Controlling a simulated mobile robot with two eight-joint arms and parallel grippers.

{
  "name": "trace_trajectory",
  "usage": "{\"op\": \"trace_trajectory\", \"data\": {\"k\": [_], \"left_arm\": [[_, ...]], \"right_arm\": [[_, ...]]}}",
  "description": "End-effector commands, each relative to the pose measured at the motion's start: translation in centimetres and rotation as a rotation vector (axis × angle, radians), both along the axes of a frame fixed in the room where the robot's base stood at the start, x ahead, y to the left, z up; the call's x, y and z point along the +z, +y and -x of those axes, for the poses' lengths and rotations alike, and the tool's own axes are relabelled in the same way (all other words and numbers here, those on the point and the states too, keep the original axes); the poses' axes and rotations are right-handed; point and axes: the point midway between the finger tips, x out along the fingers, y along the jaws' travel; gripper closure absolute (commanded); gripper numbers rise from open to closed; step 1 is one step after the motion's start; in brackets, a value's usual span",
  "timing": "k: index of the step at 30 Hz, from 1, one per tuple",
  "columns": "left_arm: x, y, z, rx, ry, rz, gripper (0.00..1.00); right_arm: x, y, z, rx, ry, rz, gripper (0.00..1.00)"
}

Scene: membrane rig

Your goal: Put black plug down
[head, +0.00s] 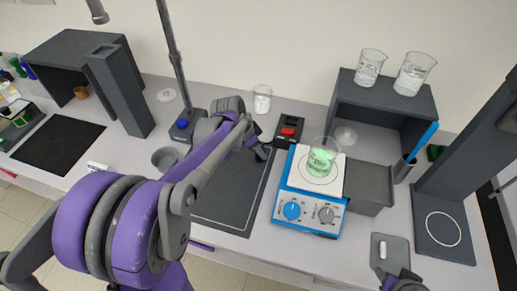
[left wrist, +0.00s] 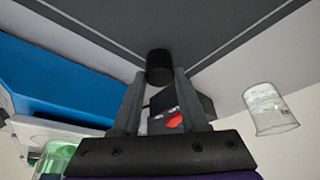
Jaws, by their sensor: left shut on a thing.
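The black plug (left wrist: 160,66) is a short dark cylinder between the fingertips in the left wrist view. My left gripper (left wrist: 159,76) is shut on it. In the head view my left gripper (head: 264,150) is over the back right part of the dark mat, left of the blue-and-white hotplate. The plug cannot be made out clearly there. I cannot tell whether the plug touches the surface below. My right gripper (head: 393,277) shows only in part at the bottom right, near a small grey plate, and its jaws are unclear.
The dark mat (head: 225,215) is bare in front. The hotplate (head: 309,223) carries a beaker of green liquid (head: 321,160). A black box with a red button (head: 289,131) stands just behind my left gripper. An empty-looking beaker (head: 262,99) is behind, near a stand base (head: 187,124).

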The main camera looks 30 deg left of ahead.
Motion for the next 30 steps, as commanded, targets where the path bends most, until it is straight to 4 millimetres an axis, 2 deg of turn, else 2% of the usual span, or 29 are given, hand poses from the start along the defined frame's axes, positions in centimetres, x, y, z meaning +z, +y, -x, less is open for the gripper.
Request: {"op": "trace_trajectory", "data": {"k": [2, 3, 7, 8, 16, 20, 23, 30], "left_arm": [[-0.4, 0.0, 0.0, 0.000, 0.001, 0.000, 1.00], [-0.4, 0.0, 0.0, 0.000, 0.001, 0.000, 0.53], [-0.3, 0.0, 0.0, 0.000, 0.000, 0.000, 0.30], [-0.3, 0.0, 0.0, 0.000, 0.000, 0.000, 0.27], [-0.2, 0.0, 0.0, 0.000, 0.000, 0.000, 0.27], [0.7, 0.1, 0.2, 0.001, 0.000, 0.000, 0.27], [2.1, 0.4, 0.7, 0.001, 0.000, 0.000, 0.27], [7.0, 1.5, 2.5, 0.002, 0.000, 0.000, 0.27]], "right_arm": [[-0.4, 0.0, 0.2, 0.000, 0.003, 0.000, 0.50], [-0.4, 0.0, 0.2, 0.000, 0.003, 0.000, 0.50], [-0.3, 0.0, 0.1, 0.000, 0.002, 0.000, 0.50], [-0.3, 0.0, 0.1, 0.000, 0.002, 0.000, 0.50], [-0.2, 0.0, 0.1, 0.000, 0.002, 0.000, 0.50], [0.2, 0.0, -0.1, 0.000, -0.001, 0.000, 0.50], [0.2, 0.0, -0.1, 0.000, -0.002, 0.000, 0.50], [0.5, 0.0, -0.2, 0.000, -0.005, 0.000, 0.50]]}}
